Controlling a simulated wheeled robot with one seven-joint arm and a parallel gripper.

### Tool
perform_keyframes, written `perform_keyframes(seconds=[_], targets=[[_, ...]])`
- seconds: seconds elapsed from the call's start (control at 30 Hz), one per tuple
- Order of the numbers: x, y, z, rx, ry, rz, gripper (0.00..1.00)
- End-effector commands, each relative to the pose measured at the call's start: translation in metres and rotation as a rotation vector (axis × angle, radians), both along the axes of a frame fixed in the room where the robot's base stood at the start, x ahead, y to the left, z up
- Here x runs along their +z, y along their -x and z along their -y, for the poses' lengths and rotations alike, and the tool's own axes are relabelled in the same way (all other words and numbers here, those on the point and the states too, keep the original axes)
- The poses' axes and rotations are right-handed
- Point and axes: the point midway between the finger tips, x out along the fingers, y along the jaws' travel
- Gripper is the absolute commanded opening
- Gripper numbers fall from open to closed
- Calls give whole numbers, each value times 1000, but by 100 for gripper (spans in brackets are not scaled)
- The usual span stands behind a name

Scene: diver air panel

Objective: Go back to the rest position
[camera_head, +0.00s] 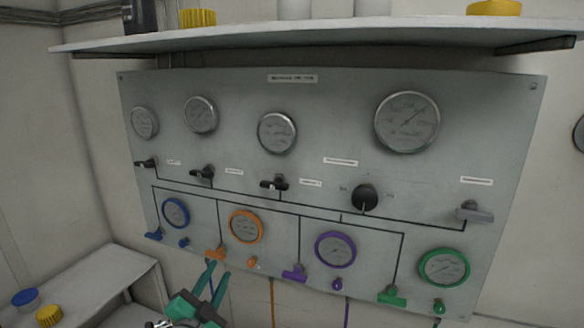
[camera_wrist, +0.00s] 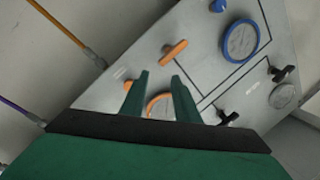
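My gripper (camera_head: 217,281) is open, with its two teal fingers apart and nothing seen between them but the panel behind. In the head view it is at the lower left, in front of the lower edge of the grey air panel (camera_head: 320,100). Its tips lie just below the orange handle (camera_head: 215,254). In the wrist view the fingers (camera_wrist: 160,85) point at the panel, and the orange handle (camera_wrist: 174,49) shows just beyond the tips. The orange gauge (camera_head: 246,226) is partly hidden behind the fingers in the wrist view. I cannot tell if the fingers touch anything.
A white shelf (camera_head: 330,34) juts out above the panel. A low bench (camera_head: 95,283) at the lower left holds blue and yellow caps. Blue, purple and green handles and black valves stick out of the panel. Hoses hang below it.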

Motion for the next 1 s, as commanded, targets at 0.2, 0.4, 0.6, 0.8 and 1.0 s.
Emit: perform_keyframes(seconds=[0.2, 0.4, 0.6, 0.8, 1.0], targets=[[-83, 31, 38, 61, 202, -59, 28], [-146, 73, 70, 120, 357, -108, 28], [-199, 125, 101, 175, 483, -153, 28], [-238, 187, 127, 226, 584, -190, 28], [-263, 253, 149, 263, 661, -224, 28]])
